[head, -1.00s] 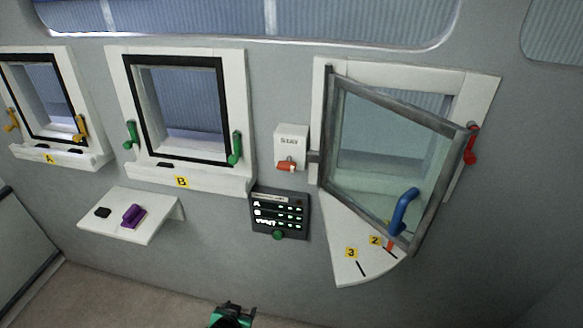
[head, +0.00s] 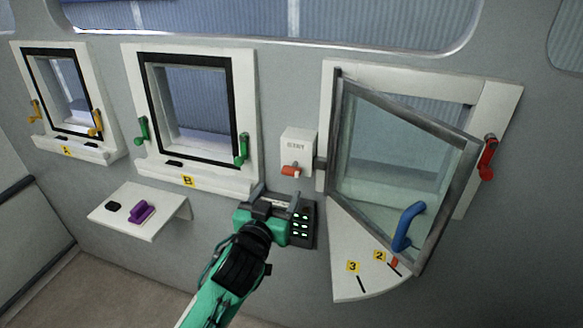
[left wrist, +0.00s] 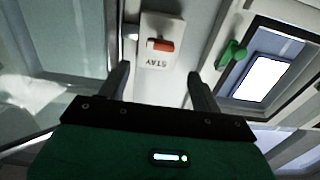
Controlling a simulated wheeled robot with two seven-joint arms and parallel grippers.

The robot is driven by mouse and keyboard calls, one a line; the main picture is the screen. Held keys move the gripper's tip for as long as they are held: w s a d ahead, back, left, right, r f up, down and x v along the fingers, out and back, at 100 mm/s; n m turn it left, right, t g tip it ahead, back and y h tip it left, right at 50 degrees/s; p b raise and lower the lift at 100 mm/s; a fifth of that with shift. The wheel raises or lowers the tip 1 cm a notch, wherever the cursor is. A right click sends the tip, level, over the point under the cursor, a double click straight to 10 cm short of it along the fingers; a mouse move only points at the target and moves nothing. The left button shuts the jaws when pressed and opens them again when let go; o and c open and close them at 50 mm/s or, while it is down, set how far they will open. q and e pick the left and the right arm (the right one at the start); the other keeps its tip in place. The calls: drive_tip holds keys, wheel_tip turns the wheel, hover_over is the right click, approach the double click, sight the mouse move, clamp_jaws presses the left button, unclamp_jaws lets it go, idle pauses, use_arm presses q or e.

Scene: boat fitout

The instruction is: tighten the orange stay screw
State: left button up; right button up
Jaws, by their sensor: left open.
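The orange stay screw (head: 291,170) sits on the lower part of the white box marked STAY (head: 299,146), beside the open window's hinge side. The screw also shows in the left wrist view (left wrist: 161,44), ahead of and between the fingers. My left gripper (head: 283,200) is open and empty, just below the STAY box and in front of the dark panel. In the left wrist view its two fingers (left wrist: 158,85) stand apart, short of the screw and not touching it. My right gripper is not in view.
The framed window (head: 400,165) stands swung open at the right, with a blue handle (head: 408,226) over a white sector plate (head: 345,280) marked 2 and 3. Window B (head: 190,110) has green handles. A small shelf (head: 165,225) holds a purple item (head: 142,211).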

sight(290, 173)
use_arm(q)
drive_tip(key=p+x, duration=0.2)
drive_tip(key=x, duration=0.7)
drive_tip(key=shift+w+d+f, duration=0.1)
drive_tip(key=shift+w+d, duration=0.15)
drive_tip(key=shift+w, duration=0.4)
drive_tip(key=c, duration=1)
